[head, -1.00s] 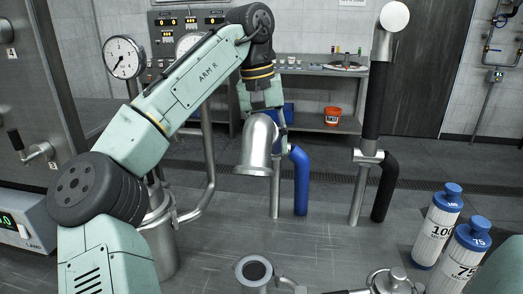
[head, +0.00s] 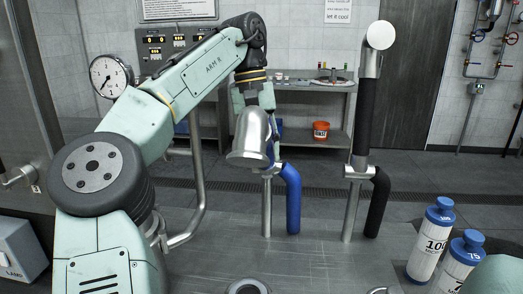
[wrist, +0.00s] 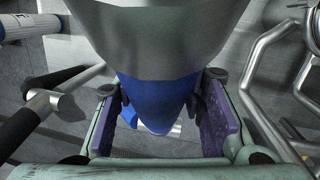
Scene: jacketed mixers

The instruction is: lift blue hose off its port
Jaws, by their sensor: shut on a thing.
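My gripper (wrist: 160,118) is shut on the blue hose (wrist: 150,98), its purple pads on either side in the wrist view. A steel fitting (wrist: 165,40) covers the hose's near part there. In the head view this steel elbow end (head: 249,138) hangs with its mouth downward and hides much of my gripper (head: 266,104). The lower blue hose (head: 293,200) bends down beside a steel post (head: 267,208). A round steel port (head: 248,287) with a dark opening shows at the bottom edge, well below the elbow and apart from it.
A black hose (head: 366,110) stands upright on another post to the right. Two white bottles with blue caps, one of them here (head: 432,238), stand at lower right. A gauge (head: 110,76) is at the left. A bench with an orange bucket (head: 321,131) stands behind.

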